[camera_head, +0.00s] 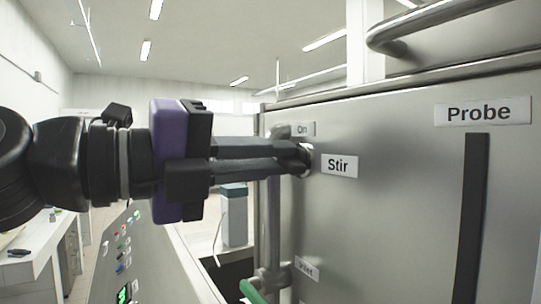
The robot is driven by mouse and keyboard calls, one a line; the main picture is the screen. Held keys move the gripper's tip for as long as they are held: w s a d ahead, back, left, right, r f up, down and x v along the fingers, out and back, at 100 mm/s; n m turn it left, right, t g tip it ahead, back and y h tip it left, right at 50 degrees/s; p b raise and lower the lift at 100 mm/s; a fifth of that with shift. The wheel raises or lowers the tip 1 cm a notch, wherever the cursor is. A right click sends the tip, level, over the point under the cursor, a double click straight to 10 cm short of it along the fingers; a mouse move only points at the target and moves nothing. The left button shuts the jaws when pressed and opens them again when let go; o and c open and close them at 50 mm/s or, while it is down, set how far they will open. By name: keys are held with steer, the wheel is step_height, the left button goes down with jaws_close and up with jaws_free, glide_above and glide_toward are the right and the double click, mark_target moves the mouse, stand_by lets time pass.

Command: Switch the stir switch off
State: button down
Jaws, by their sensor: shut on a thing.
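My gripper (297,158) reaches in from the left, its two dark fingers level and close together at the panel. Its fingertips are shut on the stir switch (308,154), a small round knob on the grey metal panel. The fingers cover most of the switch, so its exact position cannot be told. The "Stir" label (340,166) is just right of the switch. An "On" label (303,129) sits just above the fingers. Any label below the switch is hidden or not visible.
A "Probe" label (483,111) and a dark vertical slot (472,208) are on the panel at right. A metal pipe (440,22) runs along its top. A green handle (252,291) is low at centre. A control panel (124,262) with buttons is lower left.

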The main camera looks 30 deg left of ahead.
steer(key=shift+a+f+n, duration=0.1)
steer(key=shift+f+n, duration=0.05)
steer(key=shift+n, duration=2.05)
steer(key=c, duration=1.5)
jaws_free()
steer(key=shift+s+f, duration=0.1)
steer(key=b+v, duration=0.1)
steer(key=v, duration=0.6)
steer(key=shift+s+a+b, duration=0.2)
steer(key=shift+s+b, duration=0.1)
steer(key=shift+b, duration=0.1)
